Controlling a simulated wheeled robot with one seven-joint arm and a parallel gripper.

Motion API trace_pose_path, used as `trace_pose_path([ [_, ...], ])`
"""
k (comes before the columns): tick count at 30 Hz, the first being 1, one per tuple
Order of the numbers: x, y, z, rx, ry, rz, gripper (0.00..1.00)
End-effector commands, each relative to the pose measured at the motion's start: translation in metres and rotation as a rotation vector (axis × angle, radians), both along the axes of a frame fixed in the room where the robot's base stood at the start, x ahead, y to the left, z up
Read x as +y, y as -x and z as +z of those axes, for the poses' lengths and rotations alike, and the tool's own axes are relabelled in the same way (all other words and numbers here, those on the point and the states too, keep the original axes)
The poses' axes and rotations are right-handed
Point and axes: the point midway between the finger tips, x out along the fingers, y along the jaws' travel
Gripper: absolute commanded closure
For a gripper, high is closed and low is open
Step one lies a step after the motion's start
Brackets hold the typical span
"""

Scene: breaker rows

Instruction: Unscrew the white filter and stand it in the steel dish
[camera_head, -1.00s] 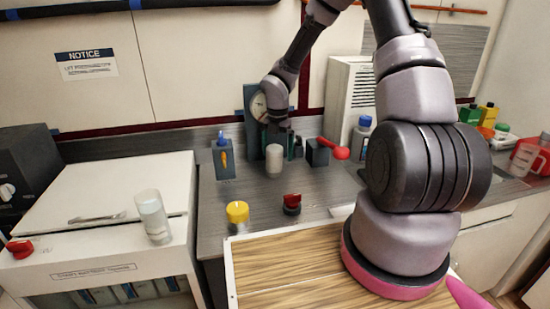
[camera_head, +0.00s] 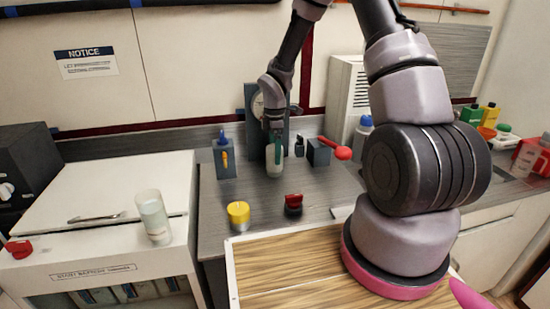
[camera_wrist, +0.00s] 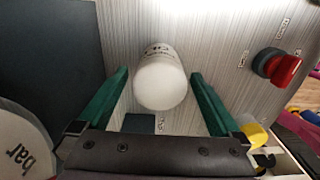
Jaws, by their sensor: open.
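The white filter (camera_head: 275,168) is a short rounded cylinder in front of the dark upright panel (camera_head: 250,125), with its upper part partly hidden by my gripper (camera_head: 274,148). In the wrist view the filter (camera_wrist: 161,84) shows its pale rounded end, with dark print farther along it. My gripper (camera_wrist: 160,74) is open, with one green finger on each side of the filter. Gaps show between the fingers and the filter in the wrist view. How the filter is fastened cannot be seen. I cannot make out a steel dish in either view.
A round gauge (camera_head: 258,106) is on the panel behind my gripper. A dark block with a red-ended lever (camera_head: 342,153) stands to the right. A translucent bottle (camera_head: 153,217) stands at left.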

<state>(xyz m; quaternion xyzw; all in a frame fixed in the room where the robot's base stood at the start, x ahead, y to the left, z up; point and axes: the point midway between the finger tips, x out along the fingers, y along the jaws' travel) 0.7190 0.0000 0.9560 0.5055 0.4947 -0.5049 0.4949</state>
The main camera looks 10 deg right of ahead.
Motion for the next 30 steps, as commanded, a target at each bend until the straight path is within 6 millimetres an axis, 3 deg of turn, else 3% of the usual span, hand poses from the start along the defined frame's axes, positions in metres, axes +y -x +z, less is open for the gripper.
trace_pose_path([
  [1,-0.0002,0.0001,-0.0001,0.0,0.0,0.0,0.0],
  [6,-0.0005,0.0002,-0.0002,0.001,0.0,0.0,0.65],
  [8,-0.0005,0.0003,-0.0002,0.001,0.0,0.0,0.83],
  [13,-0.0016,0.0005,-0.0006,0.002,0.0,0.113,0.83],
  [23,-0.002,0.001,-0.001,0.004,0.0,0.781,0.83],
  [25,-0.0012,0.0009,-0.0008,0.002,-0.001,0.92,0.62],
  [26,-0.0011,0.0005,-0.0007,0.002,0.0,0.979,0.57],
  [30,0.0028,0.0001,0.0001,-0.002,-0.001,1.248,0.57],
])
